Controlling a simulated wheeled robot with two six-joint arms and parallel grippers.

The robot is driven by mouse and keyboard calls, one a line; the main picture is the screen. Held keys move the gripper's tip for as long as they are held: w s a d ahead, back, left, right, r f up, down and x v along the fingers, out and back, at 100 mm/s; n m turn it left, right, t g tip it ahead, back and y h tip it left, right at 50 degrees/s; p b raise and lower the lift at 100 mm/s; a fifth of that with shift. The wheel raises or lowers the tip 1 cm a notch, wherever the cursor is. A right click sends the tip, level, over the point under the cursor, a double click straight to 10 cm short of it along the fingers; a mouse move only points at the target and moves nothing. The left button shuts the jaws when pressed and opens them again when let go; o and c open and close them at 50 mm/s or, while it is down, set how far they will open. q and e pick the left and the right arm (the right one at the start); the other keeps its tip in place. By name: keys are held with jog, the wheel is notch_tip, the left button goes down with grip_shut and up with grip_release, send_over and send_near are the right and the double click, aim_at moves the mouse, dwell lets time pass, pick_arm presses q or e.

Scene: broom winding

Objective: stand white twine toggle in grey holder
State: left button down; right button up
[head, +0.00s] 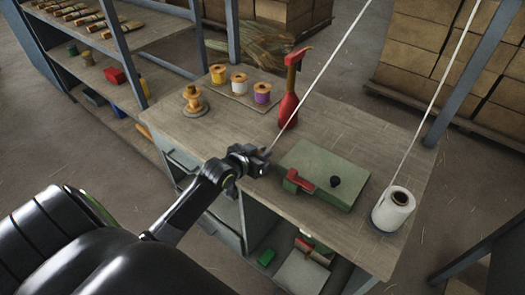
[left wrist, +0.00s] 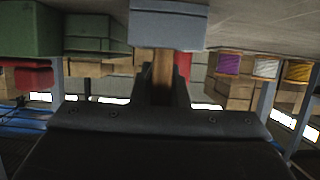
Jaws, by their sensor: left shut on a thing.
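My left gripper (head: 262,160) is at the near middle of the workbench. Its fingers are shut on a wooden toggle (left wrist: 162,72), seen between them in the left wrist view. A grey block, the holder (left wrist: 168,24), is right at the toggle's end in that upside-down view. I cannot tell whether the toggle's end is inside it or only against it. In the head view the gripper mostly hides both. White twine (head: 318,80) runs from the gripper up out of the picture. Another strand drops to the white twine spool (head: 393,212) at the bench's right. My right gripper is not in view.
A green box (head: 325,172) with a red clamp and black knob lies right of the gripper. A red bottle-shaped thing (head: 288,108) stands behind it. Yellow, white and purple spools (head: 239,82) stand at the back, with a wooden spool (head: 194,99) at left.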

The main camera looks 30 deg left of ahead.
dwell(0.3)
pick_arm(q)
jog(key=c, duration=1.3)
grip_release()
jog(key=shift+c, duration=0.2)
jog(key=shift+s, duration=0.1)
jog(key=v, duration=1.7)
jog(key=shift+p, duration=0.45)
jog(key=shift+s, duration=0.15)
